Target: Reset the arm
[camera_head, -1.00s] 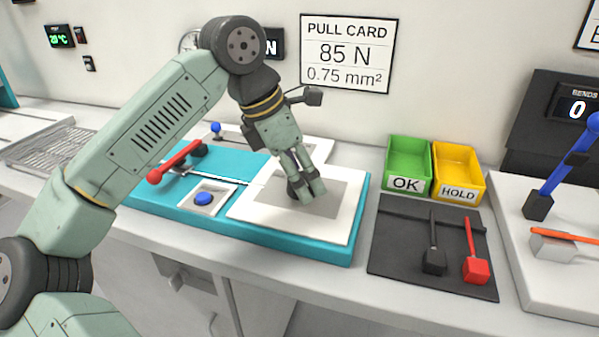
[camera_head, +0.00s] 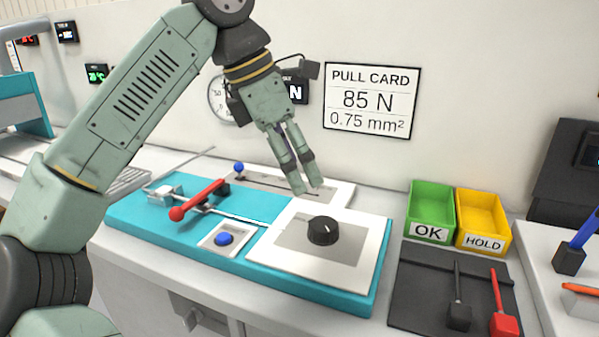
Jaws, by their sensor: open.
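My gripper (camera_head: 308,188) hangs in the air above the back of the teal test fixture (camera_head: 150,219), fingers pointing down. The fingers are apart by a small gap and hold nothing. My arm reaches in from the left side of the view. A black knob (camera_head: 323,231) stands on a white plate with a grey panel, below and in front of the fingertips, apart from them. The fixture also bears a red-handled lever (camera_head: 203,197), a blue button (camera_head: 223,239) and a blue-knobbed part (camera_head: 239,168).
A green OK bin (camera_head: 431,208) and a yellow HOLD bin (camera_head: 483,217) stand to the right. In front, a dark tray (camera_head: 425,292) holds a black-ended and a red-ended piece. A PULL CARD sign (camera_head: 371,101) hangs on the wall behind.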

